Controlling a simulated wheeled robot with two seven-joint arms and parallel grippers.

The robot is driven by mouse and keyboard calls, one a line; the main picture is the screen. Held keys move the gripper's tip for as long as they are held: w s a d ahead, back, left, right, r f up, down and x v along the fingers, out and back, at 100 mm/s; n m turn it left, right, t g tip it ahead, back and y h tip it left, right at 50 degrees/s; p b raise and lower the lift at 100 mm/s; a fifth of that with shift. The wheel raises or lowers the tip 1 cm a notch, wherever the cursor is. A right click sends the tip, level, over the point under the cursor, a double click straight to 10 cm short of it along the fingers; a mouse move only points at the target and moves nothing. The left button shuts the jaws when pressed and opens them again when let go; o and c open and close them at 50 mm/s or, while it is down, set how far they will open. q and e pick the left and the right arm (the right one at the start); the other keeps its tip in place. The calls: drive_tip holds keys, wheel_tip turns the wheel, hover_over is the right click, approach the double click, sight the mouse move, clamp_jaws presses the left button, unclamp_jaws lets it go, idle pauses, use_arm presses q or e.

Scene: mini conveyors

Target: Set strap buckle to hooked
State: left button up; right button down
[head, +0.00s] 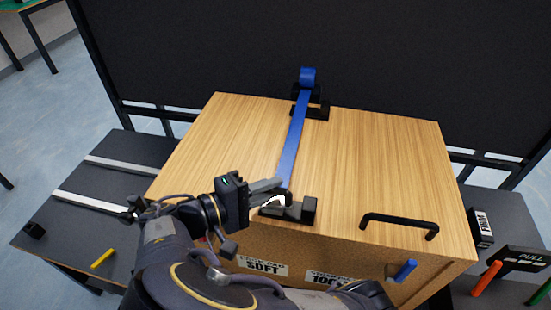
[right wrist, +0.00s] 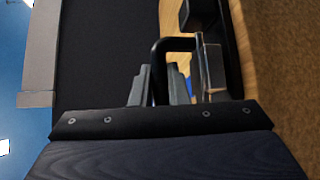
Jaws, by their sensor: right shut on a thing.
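A blue strap (head: 294,140) runs taut over the top of a wooden box (head: 380,150) from a black mount (head: 318,112) at the back to the front edge. The strap's front end meets the buckle (head: 276,201), partly hidden by my right gripper (head: 280,187). A black catch block (head: 307,211) sits at the box's front edge beside it. In the right wrist view the fingers (right wrist: 160,88) are shut on a bent black bar (right wrist: 176,43) of the buckle, beside a shiny metal plate (right wrist: 211,65). Whether the buckle is hooked cannot be told. My left gripper is not in view.
A black handle (head: 399,222) stands on the box top at the right front. A blue peg (head: 405,271) sticks out of the box front. A dark panel (head: 330,50) stands behind. A yellow peg (head: 102,258) is at the left, an orange one (head: 487,279) at the right.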

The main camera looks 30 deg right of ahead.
drive_tip(key=shift+s+a, duration=0.75)
drive_tip(key=shift+s, duration=0.15)
drive_tip(key=c, duration=1.4)
unclamp_jaws()
drive_tip(key=a+r, duration=0.1)
drive_tip(key=a, duration=0.6)
drive_tip(key=shift+s+a, duration=0.25)
drive_tip(key=shift+a, duration=0.15)
